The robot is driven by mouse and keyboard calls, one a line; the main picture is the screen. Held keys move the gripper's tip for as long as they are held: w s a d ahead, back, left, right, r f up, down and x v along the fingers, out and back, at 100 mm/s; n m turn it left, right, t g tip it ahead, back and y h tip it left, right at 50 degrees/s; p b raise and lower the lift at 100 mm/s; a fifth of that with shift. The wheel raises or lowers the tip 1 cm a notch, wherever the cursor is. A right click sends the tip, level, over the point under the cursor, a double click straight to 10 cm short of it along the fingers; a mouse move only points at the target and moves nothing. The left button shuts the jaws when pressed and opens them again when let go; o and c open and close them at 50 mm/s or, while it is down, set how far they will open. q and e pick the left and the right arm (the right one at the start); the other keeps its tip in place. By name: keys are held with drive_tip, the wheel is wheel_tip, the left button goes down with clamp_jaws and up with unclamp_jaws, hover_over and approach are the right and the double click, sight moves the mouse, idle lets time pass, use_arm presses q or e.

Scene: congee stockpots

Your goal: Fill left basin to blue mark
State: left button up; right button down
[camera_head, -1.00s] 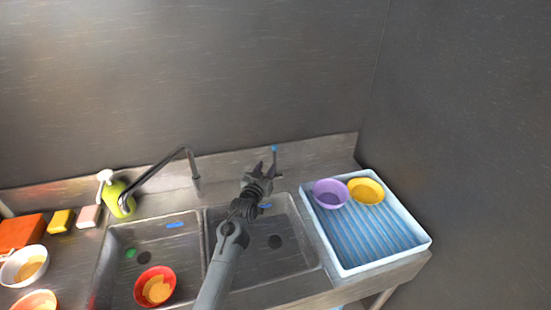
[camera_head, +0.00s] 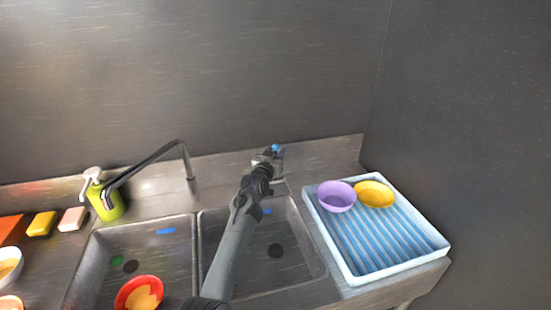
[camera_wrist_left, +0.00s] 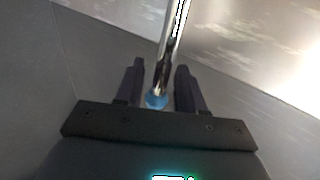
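The left basin (camera_head: 92,289) has a blue mark (camera_head: 166,231) on its back wall. A red bowl (camera_head: 124,297) with orange-brown residue sits in it, near a dark drain (camera_head: 130,266) and a green disc (camera_head: 117,260). I see no clear water surface. The tap (camera_head: 150,158) bends left, its end in front of the green soap bottle. My left gripper (camera_head: 268,153) is behind the right basin at a blue-tipped lever (camera_head: 276,147). In the left wrist view its fingers (camera_wrist_left: 157,90) are apart, with the blue tip (camera_wrist_left: 156,101) between them. My right gripper is not in view.
A white-rimmed blue ribbed tray (camera_head: 434,246) holds a purple bowl (camera_head: 337,196) and a yellow bowl (camera_head: 374,194). The green soap bottle (camera_head: 106,202), sponges (camera_head: 41,224) and a white bowl (camera_head: 8,265) stand left. The right basin (camera_head: 295,262) looks empty.

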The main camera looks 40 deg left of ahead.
use_arm(q)
drive_tip(key=shift+w, duration=0.1)
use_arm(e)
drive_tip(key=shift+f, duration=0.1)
use_arm(q)
clamp_jaws()
idle(0.3)
